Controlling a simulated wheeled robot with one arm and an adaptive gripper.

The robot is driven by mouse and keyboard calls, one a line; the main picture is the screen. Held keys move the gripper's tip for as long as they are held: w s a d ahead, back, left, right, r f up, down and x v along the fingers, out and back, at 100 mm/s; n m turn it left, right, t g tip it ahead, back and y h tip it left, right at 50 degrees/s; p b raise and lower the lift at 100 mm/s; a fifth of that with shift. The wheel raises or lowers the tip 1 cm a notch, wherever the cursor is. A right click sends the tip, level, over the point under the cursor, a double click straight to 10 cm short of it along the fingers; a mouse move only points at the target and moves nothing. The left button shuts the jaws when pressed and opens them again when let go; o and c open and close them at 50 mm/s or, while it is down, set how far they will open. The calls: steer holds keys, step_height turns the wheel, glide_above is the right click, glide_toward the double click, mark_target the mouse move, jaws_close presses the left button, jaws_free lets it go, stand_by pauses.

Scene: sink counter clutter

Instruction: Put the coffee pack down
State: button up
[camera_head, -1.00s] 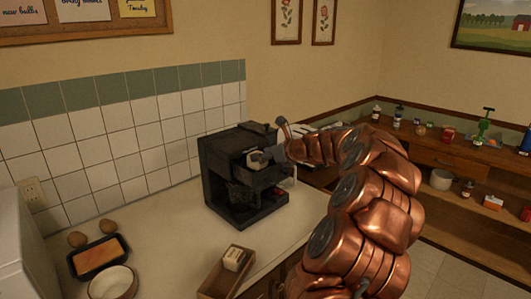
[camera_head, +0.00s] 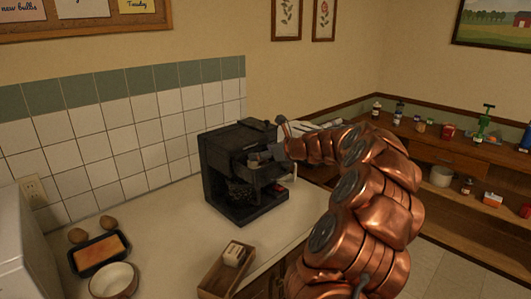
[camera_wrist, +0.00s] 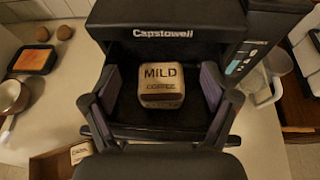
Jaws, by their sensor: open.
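The coffee pack (camera_wrist: 161,88), a small pale and brown block lettered "MILD COFFEE", rests upright on a dark surface inside the opening of the black coffee machine (camera_wrist: 170,22). My gripper (camera_wrist: 161,82) is open around it, with one purple-padded finger on each side and visible gaps between pads and pack. In the head view, the machine (camera_head: 222,175) stands on the counter and my gripper (camera_head: 262,155) reaches into its upper front from the right. The pack cannot be made out clearly there.
A wooden box (camera_head: 212,283) holding a pale labelled block (camera_head: 236,254) sits in front of the machine. A cluttered wooden shelf (camera_head: 450,152) stands at right.

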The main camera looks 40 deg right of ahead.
steer(key=shift+r, duration=0.6)
steer(key=b+v, duration=0.2)
steer(key=v, duration=1)
steer(key=shift+b, duration=0.4)
